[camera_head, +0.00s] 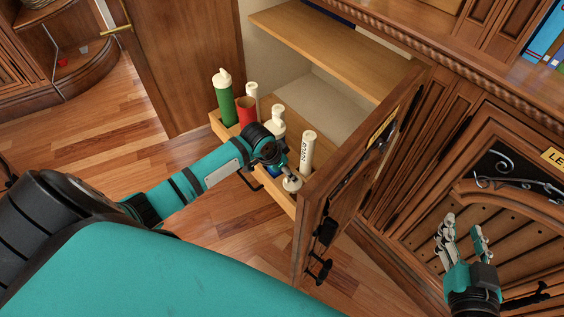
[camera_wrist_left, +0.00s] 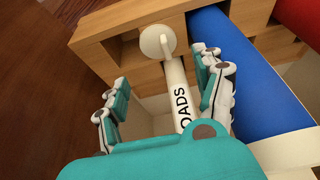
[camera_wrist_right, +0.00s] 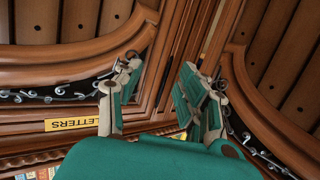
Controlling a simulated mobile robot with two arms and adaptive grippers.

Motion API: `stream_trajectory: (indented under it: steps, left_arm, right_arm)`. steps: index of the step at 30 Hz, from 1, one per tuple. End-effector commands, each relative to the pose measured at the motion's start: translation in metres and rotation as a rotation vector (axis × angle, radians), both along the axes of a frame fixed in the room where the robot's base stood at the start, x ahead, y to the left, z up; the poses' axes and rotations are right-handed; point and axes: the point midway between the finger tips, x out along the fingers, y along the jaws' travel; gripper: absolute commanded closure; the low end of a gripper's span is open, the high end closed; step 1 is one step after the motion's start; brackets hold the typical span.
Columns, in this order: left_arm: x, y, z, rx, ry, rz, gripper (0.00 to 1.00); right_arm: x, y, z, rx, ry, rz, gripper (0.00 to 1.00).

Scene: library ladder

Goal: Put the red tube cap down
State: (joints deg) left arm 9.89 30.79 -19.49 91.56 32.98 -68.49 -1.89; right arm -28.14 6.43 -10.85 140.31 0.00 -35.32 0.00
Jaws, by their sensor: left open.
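The red tube (camera_head: 246,112) stands in a wooden pull-out rack (camera_head: 220,125) and shows no white cap on top. A white round cap with a small knob (camera_head: 291,184) shows just beyond my left gripper (camera_head: 286,170); it also shows in the left wrist view (camera_wrist_left: 155,42), at the rack's wooden edge beyond the fingertips. I take it for the red tube's cap. My left gripper's fingers (camera_wrist_left: 163,72) are spread on either side of the view and hold nothing visible. My right gripper (camera_head: 467,238) is open and empty before the carved cabinet at right.
A white tube marked "ROADS" (camera_head: 306,155) stands close to my left gripper. A green tube with white cap (camera_head: 224,98) stands at the rack's far end. An open cabinet door (camera_head: 350,165) is close on the right.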

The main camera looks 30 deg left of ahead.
Motion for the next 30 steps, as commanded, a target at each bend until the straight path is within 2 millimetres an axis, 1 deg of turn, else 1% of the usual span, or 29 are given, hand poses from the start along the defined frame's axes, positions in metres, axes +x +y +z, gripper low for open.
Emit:
stream_trajectory:
  steps: [1,4,7,10,30]
  left_arm:
    - [-0.002,0.001,0.007,0.0,0.0,0.0,0.31]
    - [-0.005,0.001,0.014,-0.002,-0.002,0.0,0.31]
    - [-0.007,0.002,0.018,-0.001,0.0,0.001,0.31]
    - [-0.008,0.002,0.02,-0.001,0.0,0.0,0.31]
    - [-0.008,0.003,0.02,0.0,0.0,0.0,0.31]
  right_arm:
    - [-0.004,-0.002,-0.006,-0.012,0.05,-0.003,0.6]
    - [-0.011,-0.006,-0.021,-0.033,0.133,-0.009,0.6]
    - [-0.016,-0.009,-0.03,-0.046,0.187,-0.012,0.6]
    - [-0.019,-0.01,-0.035,-0.051,0.216,-0.014,0.6]
    - [-0.02,-0.01,-0.037,-0.053,0.222,-0.014,0.6]
